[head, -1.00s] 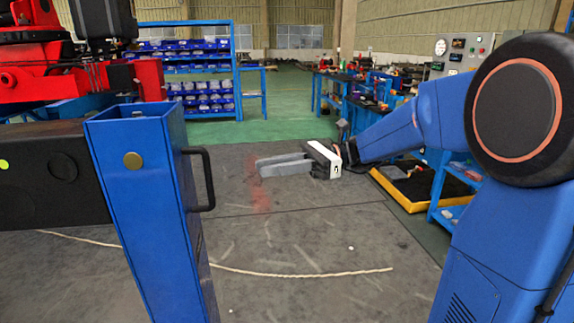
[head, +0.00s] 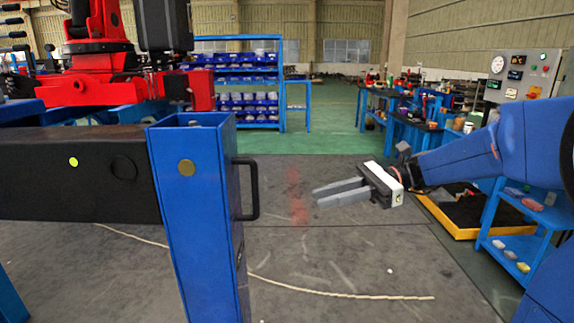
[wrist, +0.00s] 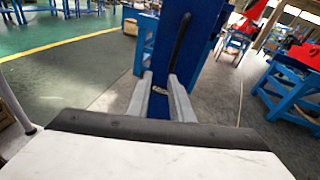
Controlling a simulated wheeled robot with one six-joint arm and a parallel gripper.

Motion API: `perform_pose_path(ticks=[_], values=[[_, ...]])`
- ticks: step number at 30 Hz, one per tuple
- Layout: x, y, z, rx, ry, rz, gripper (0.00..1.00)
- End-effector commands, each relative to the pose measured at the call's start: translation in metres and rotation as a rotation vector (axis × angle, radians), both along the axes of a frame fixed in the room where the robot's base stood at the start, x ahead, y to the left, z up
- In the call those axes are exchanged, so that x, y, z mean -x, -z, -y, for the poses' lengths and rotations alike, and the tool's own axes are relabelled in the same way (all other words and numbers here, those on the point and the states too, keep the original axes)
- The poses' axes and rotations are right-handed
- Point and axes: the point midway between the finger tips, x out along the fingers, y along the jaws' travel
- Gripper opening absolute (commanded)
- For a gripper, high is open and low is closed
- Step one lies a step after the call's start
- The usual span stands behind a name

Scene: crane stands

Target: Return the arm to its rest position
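My gripper (head: 318,196) is in the middle of the head view, held out to the left from my blue arm over the grey floor. Its two grey fingers are apart, with nothing between them. In the wrist view the fingers (wrist: 160,78) also stand apart and point toward a blue post, with a gap between them. The blue post (head: 197,220) with a black side handle stands left of the gripper in the head view, clear of the fingertips. My arm's upper part runs off the right edge.
A black beam (head: 80,174) meets the blue post at the left. A yellow-edged tray (head: 447,222) and a blue shelf cart (head: 520,240) stand right, near my arm. A pale rope (head: 330,292) lies on the floor. Open floor surrounds the gripper.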

Motion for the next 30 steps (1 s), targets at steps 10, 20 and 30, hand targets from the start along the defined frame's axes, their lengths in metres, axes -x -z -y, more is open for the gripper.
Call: perform_pose_path(ticks=[10,20,30], values=[[0.097,0.079,-0.001,0.439,-0.15,0.396,0.2],[0.156,0.143,0.049,0.829,-0.399,0.828,0.2],[0.182,0.172,0.118,1.179,-0.748,1.262,0.2]])
